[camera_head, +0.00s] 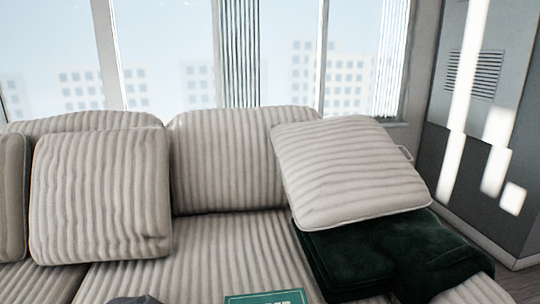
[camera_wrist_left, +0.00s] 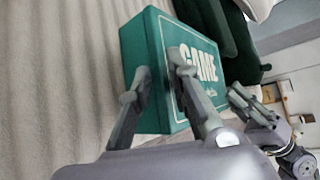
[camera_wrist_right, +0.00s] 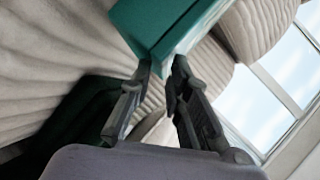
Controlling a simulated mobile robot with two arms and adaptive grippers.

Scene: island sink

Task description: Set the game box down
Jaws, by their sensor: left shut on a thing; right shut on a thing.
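The green game box (camera_head: 265,298) shows at the bottom edge of the head view, with most of it cut off. In the left wrist view the box (camera_wrist_left: 152,45) has white "GAME" lettering, and my left gripper (camera_wrist_left: 158,72) is shut on it, with one finger on each side. In the right wrist view my right gripper (camera_wrist_right: 162,68) is shut on an edge of the box (camera_wrist_right: 160,25). The box is over or near the striped sofa seat (camera_head: 200,250); whether it touches the seat cannot be told.
A striped cushion (camera_head: 100,195) leans on the sofa back at the left. Another striped cushion (camera_head: 345,170) lies tilted at the right, over a dark green blanket (camera_head: 370,255). The seat between them is clear. Windows stand behind and a grey wall unit (camera_head: 480,130) stands at the right.

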